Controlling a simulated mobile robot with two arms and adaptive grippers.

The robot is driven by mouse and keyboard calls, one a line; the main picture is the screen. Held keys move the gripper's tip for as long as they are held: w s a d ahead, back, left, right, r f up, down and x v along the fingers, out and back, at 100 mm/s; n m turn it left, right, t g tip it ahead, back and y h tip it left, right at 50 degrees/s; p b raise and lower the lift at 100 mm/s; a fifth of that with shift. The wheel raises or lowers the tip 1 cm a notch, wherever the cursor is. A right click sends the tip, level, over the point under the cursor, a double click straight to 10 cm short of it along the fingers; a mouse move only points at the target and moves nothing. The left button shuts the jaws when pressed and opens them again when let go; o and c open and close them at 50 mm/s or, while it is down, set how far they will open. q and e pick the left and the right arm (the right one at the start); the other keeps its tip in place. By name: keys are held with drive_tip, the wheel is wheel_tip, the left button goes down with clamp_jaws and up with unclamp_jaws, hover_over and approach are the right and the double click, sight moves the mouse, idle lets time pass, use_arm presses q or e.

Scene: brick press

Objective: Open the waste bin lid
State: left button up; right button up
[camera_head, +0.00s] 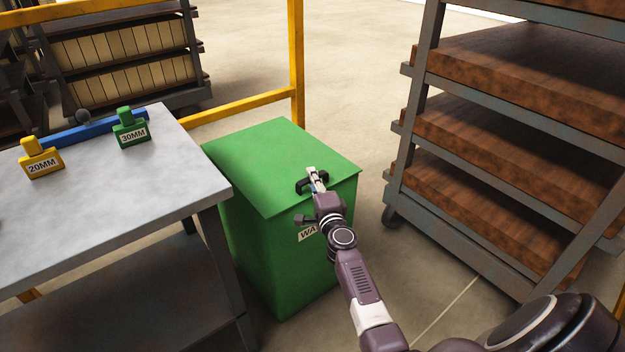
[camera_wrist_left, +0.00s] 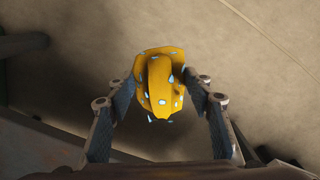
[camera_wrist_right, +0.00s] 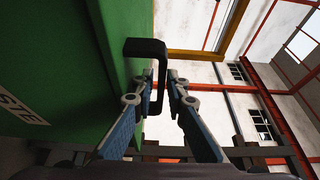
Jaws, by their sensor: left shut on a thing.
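The green waste bin (camera_head: 262,245) stands beside the table, its lid (camera_head: 262,160) lying down over the top. A black handle (camera_head: 300,187) sits at the lid's front edge. My right gripper (camera_head: 312,172) is at this handle. In the right wrist view the handle (camera_wrist_right: 146,47) passes between the fingertips of my right gripper (camera_wrist_right: 162,78). The gap there is narrow, and I cannot tell whether both fingers press on it. My left gripper (camera_wrist_left: 163,90) is shut on a yellow object with pale blue spots (camera_wrist_left: 160,75); it shows only in its own wrist view.
A grey table (camera_head: 90,190) with a yellow 20MM block (camera_head: 40,160) and a green 30MM block (camera_head: 130,130) stands left of the bin. A rack (camera_head: 440,235) of brown slabs stands right. A yellow rail (camera_head: 297,60) runs behind the bin. Open floor lies beyond.

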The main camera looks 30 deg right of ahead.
clamp_jaws()
use_arm(q)
drive_tip(key=shift+r, duration=0.15)
use_arm(e)
drive_tip(key=shift+r, duration=0.1)
